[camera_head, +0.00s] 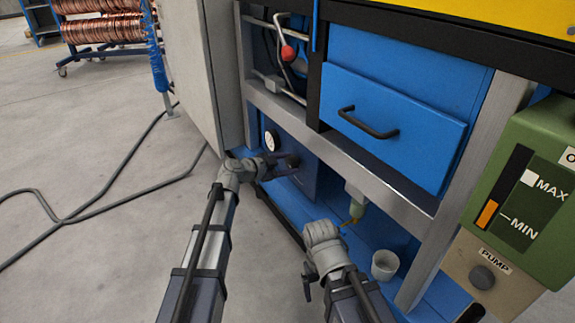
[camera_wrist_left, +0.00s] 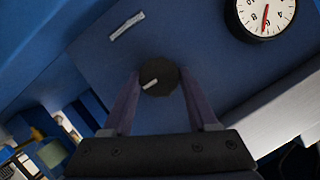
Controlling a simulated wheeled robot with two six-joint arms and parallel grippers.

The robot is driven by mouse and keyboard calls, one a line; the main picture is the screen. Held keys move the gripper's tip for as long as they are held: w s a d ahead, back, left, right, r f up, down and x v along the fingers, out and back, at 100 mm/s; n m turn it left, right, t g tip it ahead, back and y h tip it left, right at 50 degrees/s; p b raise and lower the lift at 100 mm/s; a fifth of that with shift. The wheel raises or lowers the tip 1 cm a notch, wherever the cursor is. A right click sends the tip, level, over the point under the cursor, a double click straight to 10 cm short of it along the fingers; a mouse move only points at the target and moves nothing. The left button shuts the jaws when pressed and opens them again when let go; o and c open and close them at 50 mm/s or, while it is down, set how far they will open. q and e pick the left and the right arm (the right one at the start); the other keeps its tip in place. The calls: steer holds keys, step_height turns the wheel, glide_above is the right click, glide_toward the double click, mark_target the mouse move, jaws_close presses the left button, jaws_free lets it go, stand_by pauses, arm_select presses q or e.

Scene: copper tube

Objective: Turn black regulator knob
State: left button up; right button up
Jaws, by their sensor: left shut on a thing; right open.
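The black regulator knob (camera_wrist_left: 160,77) is on a blue panel (camera_wrist_left: 190,40). A short white line on its face runs slantwise near its left side. My left gripper (camera_wrist_left: 158,88) is shut on the knob, one finger on each side. In the head view my left gripper (camera_head: 284,165) is against the panel and largely covers the knob (camera_head: 292,161). A round white gauge (camera_wrist_left: 266,14) with a red needle sits up and right of the knob; it also shows in the head view (camera_head: 271,140). My right gripper (camera_head: 307,284) hangs empty, low in the head view, apart from the panel; its fingers show only small.
A blue drawer (camera_head: 395,115) with a black handle is up and right. A red ball-topped lever (camera_head: 288,53) is above the panel. A white cup (camera_head: 385,264) stands right of my right arm. A green box (camera_head: 530,190) is far right. A cable (camera_head: 75,217) crosses the floor.

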arm_select(q)
steer(key=o, duration=1.4)
steer(key=shift+c, duration=0.2)
steer(key=p+v, duration=0.2)
steer(key=v, duration=0.5)
steer(key=shift+s+a+r+p, duration=0.15)
steer(key=shift+s+a+p, duration=0.1)
steer(key=shift+p, duration=0.1)
